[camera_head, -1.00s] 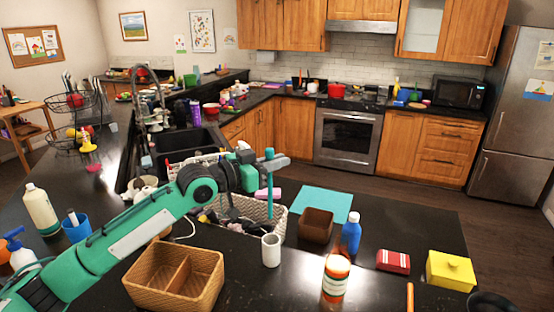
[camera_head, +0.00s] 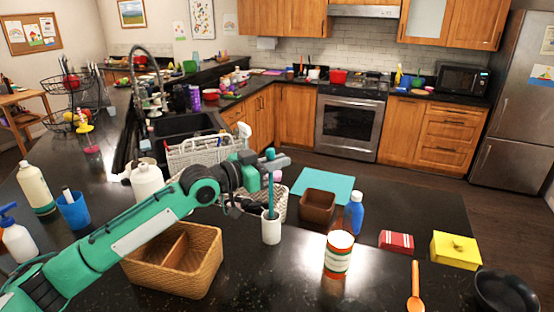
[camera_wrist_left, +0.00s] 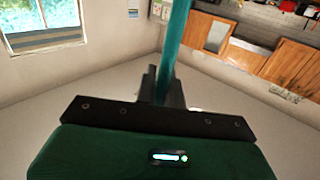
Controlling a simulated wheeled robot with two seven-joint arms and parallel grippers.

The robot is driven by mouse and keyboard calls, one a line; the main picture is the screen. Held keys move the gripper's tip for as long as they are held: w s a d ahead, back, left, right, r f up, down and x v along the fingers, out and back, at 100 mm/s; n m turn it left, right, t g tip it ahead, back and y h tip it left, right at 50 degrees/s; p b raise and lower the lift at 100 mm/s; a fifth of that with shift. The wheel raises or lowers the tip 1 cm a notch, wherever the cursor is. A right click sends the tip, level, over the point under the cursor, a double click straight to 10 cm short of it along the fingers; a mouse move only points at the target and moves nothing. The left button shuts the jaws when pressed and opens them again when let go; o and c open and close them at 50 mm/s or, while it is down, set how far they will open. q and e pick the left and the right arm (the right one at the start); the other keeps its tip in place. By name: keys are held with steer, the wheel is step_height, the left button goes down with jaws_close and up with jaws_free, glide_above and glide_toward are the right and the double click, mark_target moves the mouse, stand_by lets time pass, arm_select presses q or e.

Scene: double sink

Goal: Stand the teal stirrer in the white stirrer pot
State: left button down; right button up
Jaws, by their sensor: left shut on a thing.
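The teal stirrer (camera_head: 270,194) is upright in my left gripper (camera_head: 274,163), which is shut on it near its top. It shows as a teal rod between the fingers (camera_wrist_left: 163,88) in the left wrist view (camera_wrist_left: 175,42). In the head view its lower end reaches the mouth of the white stirrer pot (camera_head: 271,232) and seems to go inside; the tip is hidden. The pot stands upright on the dark counter, below the gripper. My right gripper is not in view.
A divided wicker basket (camera_head: 200,278) stands left of the pot, and a pale woven basket (camera_head: 282,207) is behind it. A brown box (camera_head: 318,207), blue bottle (camera_head: 354,213) and orange-and-white jar (camera_head: 338,255) are to the right. Counter just right of the pot is clear.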

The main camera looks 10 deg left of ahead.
arm_select(q)
steer(key=shift+f+b, duration=1.35)
steer(key=shift+f, duration=0.75)
steer(key=c, duration=1.4)
jaws_free()
steer(key=shift+c, duration=0.2)
steer(key=shift+r, duration=0.1)
step_height(320, 180, up, 20)
steer(key=b, duration=0.4)
